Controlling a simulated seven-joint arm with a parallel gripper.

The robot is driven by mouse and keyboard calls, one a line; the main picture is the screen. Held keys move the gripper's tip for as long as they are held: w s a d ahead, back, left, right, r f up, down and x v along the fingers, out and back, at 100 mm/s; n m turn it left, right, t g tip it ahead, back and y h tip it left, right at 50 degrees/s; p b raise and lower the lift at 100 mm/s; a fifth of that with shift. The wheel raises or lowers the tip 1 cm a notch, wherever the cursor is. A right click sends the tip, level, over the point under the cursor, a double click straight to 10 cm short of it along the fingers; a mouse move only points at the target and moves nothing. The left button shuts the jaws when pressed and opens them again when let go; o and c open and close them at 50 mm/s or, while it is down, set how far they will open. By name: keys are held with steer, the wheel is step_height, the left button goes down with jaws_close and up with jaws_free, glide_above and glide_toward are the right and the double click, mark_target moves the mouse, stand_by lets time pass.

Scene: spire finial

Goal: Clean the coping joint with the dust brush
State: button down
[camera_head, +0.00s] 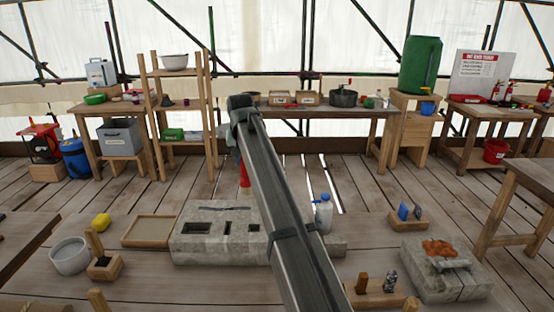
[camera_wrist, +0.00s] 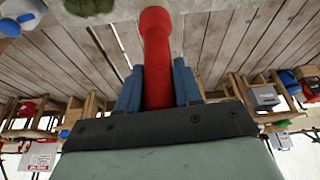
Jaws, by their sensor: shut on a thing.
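My gripper (camera_wrist: 158,80) is shut on a red handle (camera_wrist: 157,45) between its two blue fingers in the wrist view. I cannot see bristles, so I cannot confirm it is the dust brush. In the head view a red tapered part (camera_head: 244,175) hangs below the gripper, above the stone block; my arm hides most of the gripper. A pale stone block (camera_head: 190,250) with dark slots lies in front. Another grey stone block (camera_head: 430,285) at the right has orange-brown matter (camera_head: 440,248) on top. I cannot tell which holds the coping joint.
A white bottle (camera_head: 324,215) stands right of my arm. A wooden tray (camera_head: 150,231), a yellow item (camera_head: 101,221) and a grey bowl (camera_head: 70,256) are at the left. Wooden holders (camera_head: 408,222) stand at the right. Tables line the back; open plank floor lies between.

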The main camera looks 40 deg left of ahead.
steer(key=s+a+f, duration=0.3)
steer(key=f, duration=0.2)
steer(key=shift+s+a+f, duration=0.25)
steer(key=shift+s+a, duration=0.05)
steer(key=shift+s, duration=0.05)
stand_by(0.5)
steer(key=shift+f, duration=0.75)
stand_by(1.1)
steer(key=shift+s+a, duration=0.1)
steer(key=shift+s, duration=0.05)
steer(key=shift+s+a, duration=0.95)
steer(key=shift+r, duration=0.15)
step_height(320, 180, up, 7)
stand_by(0.9)
